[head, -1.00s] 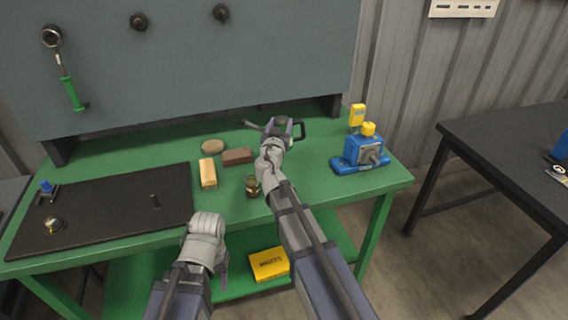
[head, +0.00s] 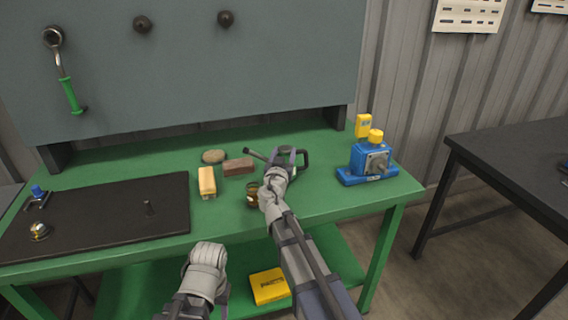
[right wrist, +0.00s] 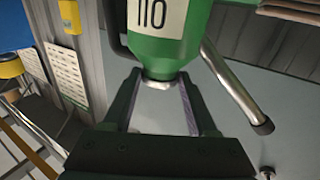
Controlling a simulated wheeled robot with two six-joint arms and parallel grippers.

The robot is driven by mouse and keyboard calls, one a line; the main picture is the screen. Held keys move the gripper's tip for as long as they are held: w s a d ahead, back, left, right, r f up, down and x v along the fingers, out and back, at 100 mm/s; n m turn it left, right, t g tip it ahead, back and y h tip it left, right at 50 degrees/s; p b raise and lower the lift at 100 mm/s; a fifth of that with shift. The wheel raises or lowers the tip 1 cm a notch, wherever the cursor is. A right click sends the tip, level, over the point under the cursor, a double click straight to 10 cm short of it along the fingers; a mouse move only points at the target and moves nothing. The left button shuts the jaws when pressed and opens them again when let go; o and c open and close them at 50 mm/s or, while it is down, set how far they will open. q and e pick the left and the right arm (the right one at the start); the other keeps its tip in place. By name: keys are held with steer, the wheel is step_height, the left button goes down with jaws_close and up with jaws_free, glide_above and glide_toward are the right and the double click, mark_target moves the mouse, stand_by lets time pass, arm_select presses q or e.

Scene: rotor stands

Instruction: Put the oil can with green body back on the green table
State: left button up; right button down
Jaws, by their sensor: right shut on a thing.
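The oil can with green body shows large in the right wrist view (right wrist: 165,35), with a white label and a metal spout. In the head view the oil can (head: 287,152) is small and dark, its spout to the left and its handle to the right, over the back right part of the green table (head: 325,190). My right gripper (head: 278,172) is shut on it, with the fingers (right wrist: 160,105) on either side of its narrow end. I cannot tell whether the can touches the table. My left gripper (head: 223,295) hangs before the table's front edge; its fingers are mostly hidden.
A yellow block (head: 207,182), a brown brick (head: 238,167), a round stone-like piece (head: 213,156) and a small jar (head: 252,196) lie left of the can. A blue device (head: 368,163) stands to the right. A dark mat (head: 100,215) covers the left side.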

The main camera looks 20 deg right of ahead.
arm_select(q)
steer(key=shift+f, duration=0.65)
arm_select(e)
steer(key=shift+f, duration=0.6)
steer(key=shift+f, duration=0.1)
steer(key=shift+f+b, duration=0.15)
steer(key=shift+b, duration=0.25)
steer(key=shift+c, duration=1)
jaws_free()
arm_select(q)
steer(key=shift+f, duration=0.1)
arm_select(e)
steer(key=shift+r+p, duration=0.3)
steer(key=v, duration=1.2)
steer(key=shift+s+f, duration=0.1)
steer(key=shift+f, duration=0.05)
